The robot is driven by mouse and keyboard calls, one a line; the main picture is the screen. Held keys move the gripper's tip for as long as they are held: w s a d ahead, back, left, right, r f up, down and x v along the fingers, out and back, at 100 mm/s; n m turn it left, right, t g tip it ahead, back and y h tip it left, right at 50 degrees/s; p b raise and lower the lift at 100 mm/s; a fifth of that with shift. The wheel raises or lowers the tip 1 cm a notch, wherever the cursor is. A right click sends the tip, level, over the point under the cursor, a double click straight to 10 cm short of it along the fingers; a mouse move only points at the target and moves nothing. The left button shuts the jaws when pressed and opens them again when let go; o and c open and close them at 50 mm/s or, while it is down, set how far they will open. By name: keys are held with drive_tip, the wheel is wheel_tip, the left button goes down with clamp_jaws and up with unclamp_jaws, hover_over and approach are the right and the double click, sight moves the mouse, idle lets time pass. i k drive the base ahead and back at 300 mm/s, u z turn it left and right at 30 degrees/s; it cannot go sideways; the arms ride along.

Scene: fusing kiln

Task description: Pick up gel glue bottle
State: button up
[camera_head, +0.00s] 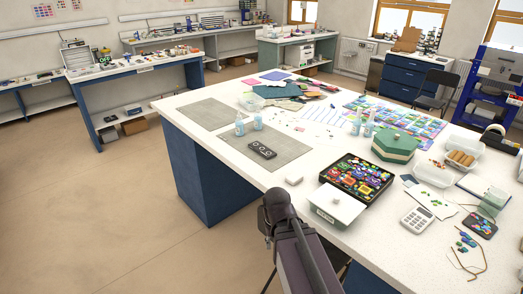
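Two small pale-blue bottles stand upright on the grey mats at the left part of the white worktable: a left bottle (240,127) and a right bottle (258,121). Two more slim pale bottles stand farther right, a left one (356,125) and a right one (369,126), near the colourful sheets. Labels are too small to read, so I cannot tell which is the gel glue bottle. My dark arm rises at the bottom centre, in front of the table. The gripper's fingers do not show.
Floor (120,215) to the left is clear.

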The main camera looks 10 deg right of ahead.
sight(240, 126)
drive_tip(key=u, duration=1.55)
drive_tip(key=i, duration=2.4)
drive_tip(key=z, duration=0.05)
